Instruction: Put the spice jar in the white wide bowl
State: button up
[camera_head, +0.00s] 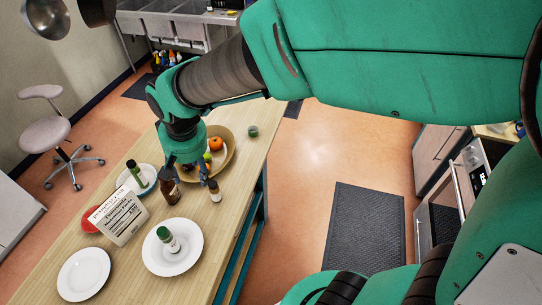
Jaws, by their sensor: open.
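A small jar with a green cap and pale label (168,240), which looks like the spice jar, is in the white wide bowl (190,261) on the table. It appears slightly tilted, and I cannot tell exactly how it rests. My gripper (189,181) is open and points down over the table, farther back than this bowl. It is beside a dark brown bottle (170,190) and a small dark-capped jar (215,191). No object is visibly held between its fingers.
A tan round tray (230,150) with fruit stands behind my gripper. A taller green bottle (136,174) is on a white plate (149,171) at left.

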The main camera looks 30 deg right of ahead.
jog(key=s+d+r+t, duration=0.1)
jog(key=s+d+r, duration=0.5)
jog(key=s+d, duration=0.2)
jog(key=s+d+r+t, duration=0.2)
jog(key=s+d+r, duration=0.4)
jog(key=s+d, duration=0.2)
jog(key=shift+s+h, duration=0.4)
jog(key=shift+s, duration=0.4)
jog(key=shift+d, duration=0.1)
notch_tip(320, 180, down, 14)
jog(key=b, duration=1.3)
jog(key=shift+r+b, duration=0.25)
jog(key=shift+b, duration=0.15)
